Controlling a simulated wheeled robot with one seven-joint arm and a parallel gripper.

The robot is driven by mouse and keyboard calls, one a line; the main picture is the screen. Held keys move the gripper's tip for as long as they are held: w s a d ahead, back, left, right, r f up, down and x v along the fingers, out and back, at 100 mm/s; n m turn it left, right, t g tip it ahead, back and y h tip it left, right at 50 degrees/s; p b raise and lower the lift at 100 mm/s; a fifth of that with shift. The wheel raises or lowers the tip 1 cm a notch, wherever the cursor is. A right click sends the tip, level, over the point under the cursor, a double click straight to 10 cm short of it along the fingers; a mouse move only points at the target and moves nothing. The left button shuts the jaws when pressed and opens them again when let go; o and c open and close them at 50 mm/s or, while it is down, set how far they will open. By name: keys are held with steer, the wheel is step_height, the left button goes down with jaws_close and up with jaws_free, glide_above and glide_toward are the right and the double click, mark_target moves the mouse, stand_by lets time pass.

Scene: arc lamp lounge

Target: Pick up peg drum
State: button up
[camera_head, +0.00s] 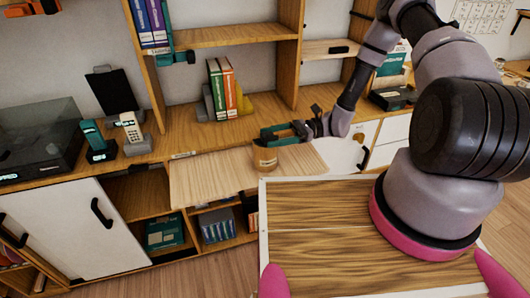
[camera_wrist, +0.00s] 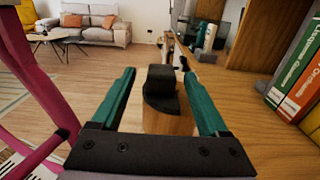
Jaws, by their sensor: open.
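What looks like the peg drum (camera_wrist: 168,120) shows in the wrist view as a light wooden body with a black top and an upright black peg. It lies between my gripper's two teal fingers, with a gap visible on each side. My gripper (camera_head: 277,133) is open, pointing left at the height of the drum's top. In the wrist view my gripper (camera_wrist: 160,92) shows both fingers apart.
The pale wooden board (camera_head: 205,182) juts out from the shelf unit. Green and orange books (camera_head: 222,90) stand behind my gripper. Two phones (camera_head: 132,130) and a dark turntable-like box (camera_head: 40,140) are at left. A sofa (camera_wrist: 90,28) stands far off across open floor.

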mark_target(261, 137)
steer(key=x, duration=0.5)
steer(key=shift+w+r, duration=0.1)
steer(key=shift+r, duration=0.05)
jaws_close()
stand_by(1.2)
